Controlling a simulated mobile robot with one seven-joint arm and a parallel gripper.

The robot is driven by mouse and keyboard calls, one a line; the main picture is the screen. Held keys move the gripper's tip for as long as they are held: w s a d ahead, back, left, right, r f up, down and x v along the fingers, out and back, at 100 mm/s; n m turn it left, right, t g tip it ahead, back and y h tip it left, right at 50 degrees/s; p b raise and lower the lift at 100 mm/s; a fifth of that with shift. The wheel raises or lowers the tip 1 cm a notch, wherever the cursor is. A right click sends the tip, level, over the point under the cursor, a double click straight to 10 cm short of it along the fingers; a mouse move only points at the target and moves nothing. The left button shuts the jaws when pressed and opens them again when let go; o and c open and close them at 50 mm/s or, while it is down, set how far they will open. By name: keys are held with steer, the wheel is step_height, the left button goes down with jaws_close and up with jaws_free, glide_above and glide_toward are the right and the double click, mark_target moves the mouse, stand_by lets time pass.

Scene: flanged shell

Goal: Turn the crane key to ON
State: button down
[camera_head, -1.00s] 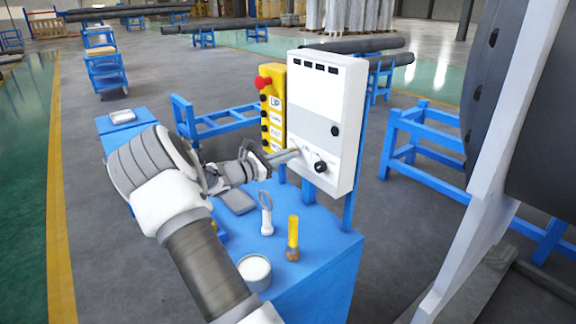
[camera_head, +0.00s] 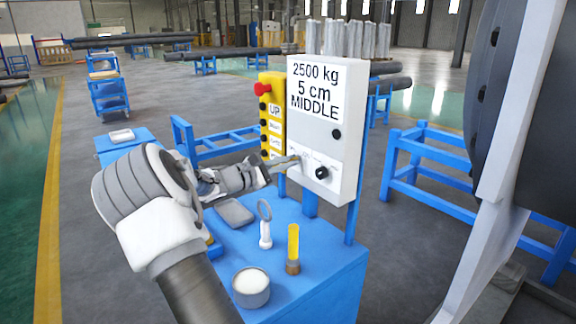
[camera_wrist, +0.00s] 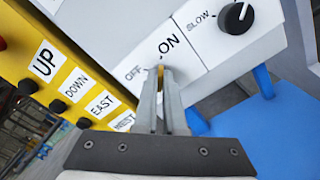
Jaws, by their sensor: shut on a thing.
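The white control box (camera_head: 320,140) stands upright at the blue bench's back edge. Its display reads "2500 kg", "5 cm", "MIDDLE". My gripper (camera_head: 296,160) reaches its lower left front from the left. In the wrist view my gripper (camera_wrist: 163,80) is shut on the crane key (camera_wrist: 160,73), a thin brass-coloured piece between the fingertips. The ON label (camera_wrist: 169,43) is just above the fingertips, with a short mark below it. The OFF label (camera_wrist: 134,72) is to their left. The fingers hide most of the key.
A black SLOW knob (camera_head: 322,173) sits right of the key. A yellow pendant (camera_head: 272,115) with a red button and UP, DOWN, EAST, WEST labels is close on the left. A tin (camera_head: 251,287), yellow-handled brush (camera_head: 293,245), white ring-topped tool (camera_head: 265,228) and grey tablet (camera_head: 234,212) occupy the bench.

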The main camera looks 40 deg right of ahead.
steer(key=c, duration=1)
jaws_free()
steer(key=w+a, duration=0.2)
steer(key=a, duration=1.5)
steer(key=shift+a+p, duration=0.2)
steer(key=shift+p, duration=0.25)
steer(key=shift+s, duration=0.1)
steer(key=s+a+m+y+p, duration=0.2)
steer(key=s+a+m+y, duration=0.2)
steer(key=s+y, duration=0.6)
steer(key=s+a+r+m+t+y+p, duration=0.1)
steer(key=s+a+r+m+t+y, duration=0.1)
steer(key=s+a, duration=0.6)
steer(key=s+a+r+m+t+y+p, duration=0.2)
steer(key=s+a+r+t+y, duration=0.2)
steer(key=s+a, duration=0.4)
steer(key=a+t+y, duration=0.1)
steer(key=a+y, duration=0.1)
steer(key=a, duration=0.2)
steer(key=shift+s+p, duration=0.3)
steer(key=shift+s, duration=0.05)
